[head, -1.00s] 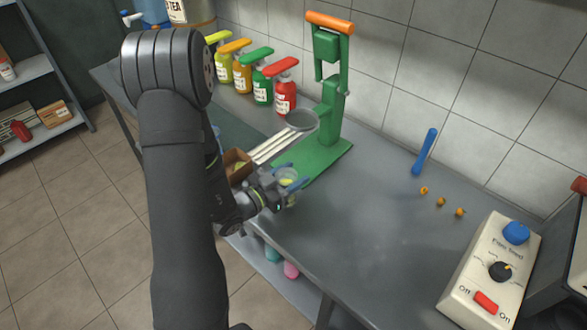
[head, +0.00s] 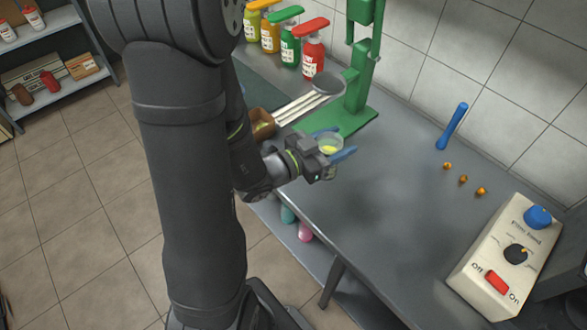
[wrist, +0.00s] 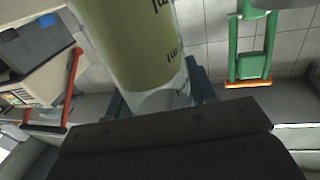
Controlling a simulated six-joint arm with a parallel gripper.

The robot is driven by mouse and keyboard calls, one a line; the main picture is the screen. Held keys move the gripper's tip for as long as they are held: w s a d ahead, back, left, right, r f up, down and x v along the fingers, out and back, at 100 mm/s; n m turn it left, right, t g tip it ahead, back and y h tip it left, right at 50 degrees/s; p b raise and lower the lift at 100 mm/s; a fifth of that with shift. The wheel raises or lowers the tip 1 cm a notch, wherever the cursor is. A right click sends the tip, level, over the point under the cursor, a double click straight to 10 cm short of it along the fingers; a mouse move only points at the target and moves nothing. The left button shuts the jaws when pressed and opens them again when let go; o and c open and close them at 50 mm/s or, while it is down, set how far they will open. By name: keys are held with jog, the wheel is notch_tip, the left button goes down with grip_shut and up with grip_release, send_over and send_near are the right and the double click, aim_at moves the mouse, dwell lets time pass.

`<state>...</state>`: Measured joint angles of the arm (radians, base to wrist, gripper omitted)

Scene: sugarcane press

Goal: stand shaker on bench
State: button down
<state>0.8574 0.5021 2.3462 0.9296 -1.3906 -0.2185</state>
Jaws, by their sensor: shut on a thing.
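The gripper is over the front part of the grey bench (head: 390,215), in front of the green press. In the wrist view the shaker (wrist: 135,40) fills the upper middle, with dark marks on its wall, and its far end is cut off by the frame. I cannot tell whether its bottom touches the bench.
Pump bottles line the wall. A blue rod (head: 452,127) and small orange-brown pieces (head: 463,180) lie at right, near a switch box (head: 500,250). The bench's middle is clear.

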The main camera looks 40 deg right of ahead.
jog(key=w+f, duration=1)
jog(key=w, duration=0.1)
jog(key=shift+w+a+f, duration=0.25)
jog(key=shift+a+f, duration=0.1)
jog(key=shift+f, duration=0.05)
jog(key=shift+f, duration=0.2)
jog(key=c, duration=0.6)
grip_release()
jog(key=w+a, duration=0.2)
jog(key=a, duration=0.9)
jog(key=shift+w+a+r, duration=0.15)
jog(key=shift+a+r, duration=0.05)
jog(key=shift+a, duration=0.2)
